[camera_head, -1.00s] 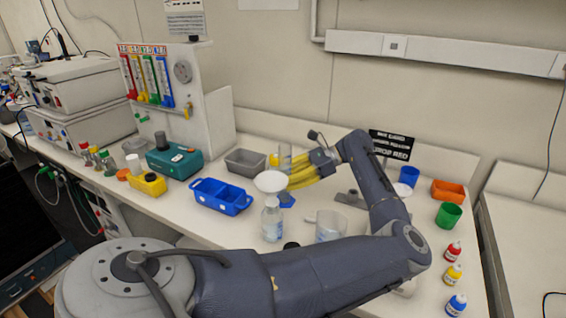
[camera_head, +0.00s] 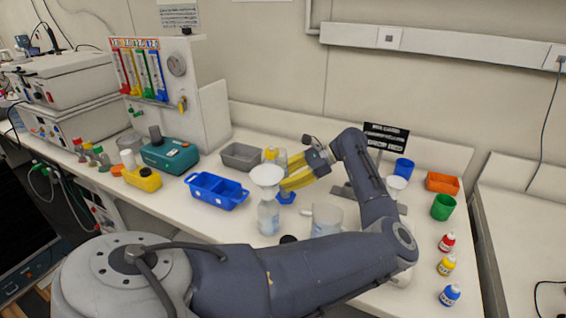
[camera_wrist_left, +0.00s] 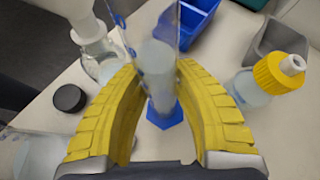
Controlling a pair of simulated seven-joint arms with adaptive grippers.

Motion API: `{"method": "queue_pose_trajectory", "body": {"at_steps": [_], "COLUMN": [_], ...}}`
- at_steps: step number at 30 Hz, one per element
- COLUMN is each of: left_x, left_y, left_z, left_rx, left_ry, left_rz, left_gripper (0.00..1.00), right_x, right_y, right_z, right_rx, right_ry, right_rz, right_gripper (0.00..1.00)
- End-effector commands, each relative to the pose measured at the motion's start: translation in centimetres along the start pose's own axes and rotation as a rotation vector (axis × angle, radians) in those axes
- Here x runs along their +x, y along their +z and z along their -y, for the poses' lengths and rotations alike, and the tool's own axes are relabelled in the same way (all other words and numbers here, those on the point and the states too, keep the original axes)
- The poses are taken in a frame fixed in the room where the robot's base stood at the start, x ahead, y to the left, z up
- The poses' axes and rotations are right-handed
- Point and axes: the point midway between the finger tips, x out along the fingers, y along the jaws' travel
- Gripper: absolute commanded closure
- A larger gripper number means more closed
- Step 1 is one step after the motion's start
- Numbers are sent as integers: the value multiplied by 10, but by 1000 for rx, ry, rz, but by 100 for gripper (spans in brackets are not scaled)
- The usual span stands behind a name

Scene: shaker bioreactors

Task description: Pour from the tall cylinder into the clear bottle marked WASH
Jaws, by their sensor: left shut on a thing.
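The tall clear cylinder (camera_wrist_left: 160,60) stands between my left gripper's yellow fingers, roughly upright. Its blue six-sided base (camera_head: 286,198) shows below them. My left gripper (camera_head: 286,182) is shut on the cylinder; the fingers also show in the left wrist view (camera_wrist_left: 158,80). I cannot tell whether the base touches the bench. A clear bottle (camera_head: 268,217) stands just left of and nearer than the cylinder, with a white funnel (camera_head: 266,174) in its mouth. The bottle also shows at the wrist view's left (camera_wrist_left: 103,62). Its label is too small to read. My right gripper is out of view.
A yellow-capped bottle (camera_wrist_left: 278,72) stands close to the gripper. A black cap (camera_wrist_left: 69,98) and a clear beaker (camera_head: 327,219) are nearby. A blue divided tray (camera_head: 217,191) and a grey tray (camera_head: 241,156) lie left; a small sign (camera_head: 385,138) stands behind the arm.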

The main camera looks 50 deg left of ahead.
Motion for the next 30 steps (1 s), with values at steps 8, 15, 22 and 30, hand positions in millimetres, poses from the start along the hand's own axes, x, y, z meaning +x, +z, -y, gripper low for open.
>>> {"method": "queue_pose_trajectory", "body": {"at_steps": [8,15,22,30], "left_x": [-11,-20,-29,-40], "left_y": [1,3,6,12], "left_z": [13,23,32,42], "left_rx": [-105,-196,-282,-383], "left_ry": [-43,-81,-116,-158], "left_rz": [-87,-162,-234,-318], "left_gripper": [100,100,100,100], "right_x": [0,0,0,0], "right_y": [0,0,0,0], "right_z": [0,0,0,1], "right_rx": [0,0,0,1], "right_ry": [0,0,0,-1], "right_rz": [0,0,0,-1], "right_gripper": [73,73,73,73]}}
